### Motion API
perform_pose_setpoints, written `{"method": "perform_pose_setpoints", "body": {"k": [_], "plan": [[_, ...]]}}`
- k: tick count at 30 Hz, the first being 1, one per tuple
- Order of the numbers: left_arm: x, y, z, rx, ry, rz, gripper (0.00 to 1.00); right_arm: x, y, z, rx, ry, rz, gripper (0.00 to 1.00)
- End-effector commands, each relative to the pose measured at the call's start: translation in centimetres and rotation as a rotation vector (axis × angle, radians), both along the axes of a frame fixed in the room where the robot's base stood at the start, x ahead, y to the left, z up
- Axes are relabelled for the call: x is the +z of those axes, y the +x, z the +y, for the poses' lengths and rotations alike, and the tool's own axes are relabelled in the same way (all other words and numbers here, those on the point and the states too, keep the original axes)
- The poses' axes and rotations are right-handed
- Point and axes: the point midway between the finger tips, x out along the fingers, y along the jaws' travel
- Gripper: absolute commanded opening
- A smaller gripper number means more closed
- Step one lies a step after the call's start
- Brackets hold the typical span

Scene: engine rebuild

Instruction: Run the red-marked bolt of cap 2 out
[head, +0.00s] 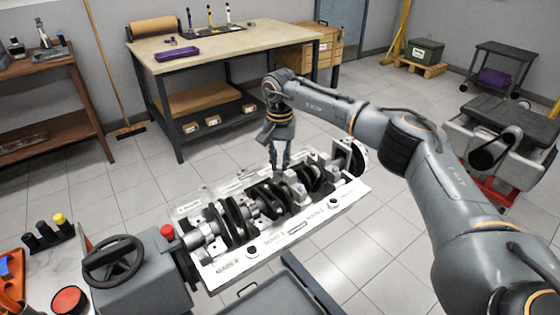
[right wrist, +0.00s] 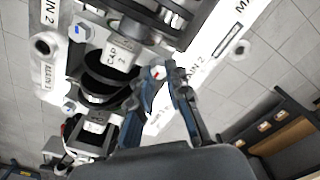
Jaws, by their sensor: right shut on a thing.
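The engine block (head: 290,236) lies on its stand with the crankshaft (head: 262,203) and bearing caps along it. Cap 2, with its white label (right wrist: 119,53), shows in the right wrist view. The red-marked bolt (right wrist: 157,73) of cap 2 shows its red mark between my right fingertips. My right gripper (head: 280,172) points straight down over the block, and in the wrist view (right wrist: 164,85) its two fingers close around the bolt head. The bolt's shank is hidden, so I cannot tell how far out it stands. My left gripper is not in view.
Blue-marked bolts (right wrist: 78,33) stand on the opposite side of the caps. A handwheel (head: 113,259) and a red button (head: 167,231) are at the block's left end. A grey tray (head: 262,298) is in front. A workbench (head: 225,45) stands behind, with clear floor between.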

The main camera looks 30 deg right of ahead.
Motion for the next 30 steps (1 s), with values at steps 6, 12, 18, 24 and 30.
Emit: {"method": "perform_pose_setpoints", "body": {"k": [6, 12, 18, 24, 30], "plan": [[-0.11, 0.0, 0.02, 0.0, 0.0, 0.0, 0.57, -0.66, -0.32, 0.13, 0.069, -0.002, 0.015, 0.0], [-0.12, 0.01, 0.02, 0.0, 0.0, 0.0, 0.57, -0.66, -0.32, 0.13, 0.089, -0.002, 0.015, 0.0], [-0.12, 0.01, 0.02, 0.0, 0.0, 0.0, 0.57, -0.66, -0.32, 0.15, 0.09, -0.001, 0.016, 0.0], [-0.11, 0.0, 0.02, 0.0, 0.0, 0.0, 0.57, -0.62, -0.31, 0.12, 0.089, -0.002, 0.015, 0.3], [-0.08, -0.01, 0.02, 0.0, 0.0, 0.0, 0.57, -0.37, -0.17, 0.08, 0.087, -0.001, 0.008, 0.39]]}}
